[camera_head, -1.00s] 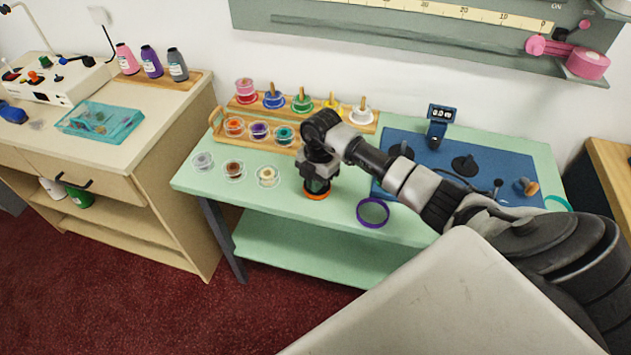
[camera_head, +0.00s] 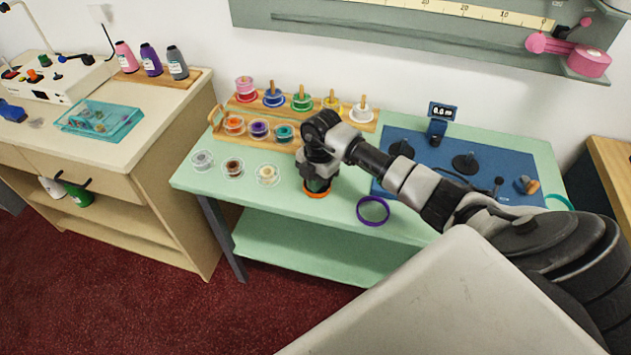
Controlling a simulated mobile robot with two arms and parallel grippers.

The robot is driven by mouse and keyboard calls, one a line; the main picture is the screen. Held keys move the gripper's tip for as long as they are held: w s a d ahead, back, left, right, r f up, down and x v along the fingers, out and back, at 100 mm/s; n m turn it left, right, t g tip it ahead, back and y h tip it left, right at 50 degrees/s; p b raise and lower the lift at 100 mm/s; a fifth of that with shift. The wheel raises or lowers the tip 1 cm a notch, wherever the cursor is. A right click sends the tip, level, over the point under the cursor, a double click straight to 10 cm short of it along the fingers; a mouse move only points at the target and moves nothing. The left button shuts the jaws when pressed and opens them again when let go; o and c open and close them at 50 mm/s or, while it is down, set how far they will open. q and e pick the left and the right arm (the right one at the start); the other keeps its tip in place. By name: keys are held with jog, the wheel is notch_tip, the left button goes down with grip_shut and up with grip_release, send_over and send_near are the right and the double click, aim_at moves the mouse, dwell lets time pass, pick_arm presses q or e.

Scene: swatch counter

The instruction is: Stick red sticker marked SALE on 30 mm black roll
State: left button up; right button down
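My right gripper (camera_head: 317,183) points down at the front of the green counter (camera_head: 215,182). An orange-rimmed dark round thing (camera_head: 316,194) shows right at its fingertips; I cannot tell if it is held or resting on the counter. The fingers are too small and dark to tell open from shut. No red SALE sticker can be made out. No roll can be clearly picked out as the 30 mm black one. A grey roll (camera_head: 203,161), a brown roll (camera_head: 233,168) and a cream roll (camera_head: 267,175) lie left of the gripper. My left gripper is out of view.
Wooden racks (camera_head: 216,119) with coloured rolls stand behind the gripper. A purple-rimmed disc (camera_head: 373,211) lies to its right. A blue mat (camera_head: 523,167) holds black round pieces (camera_head: 466,163) and a small display (camera_head: 441,113). A teal tray (camera_head: 98,122) is on the left desk.

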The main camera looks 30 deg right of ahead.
jog(key=shift+s+f, duration=0.1)
dwell(0.8)
jog(key=c, duration=1.3)
grip_release()
notch_tip(320, 180, up, 7)
jog(key=p, duration=0.6)
jog(key=shift+p, duration=0.3)
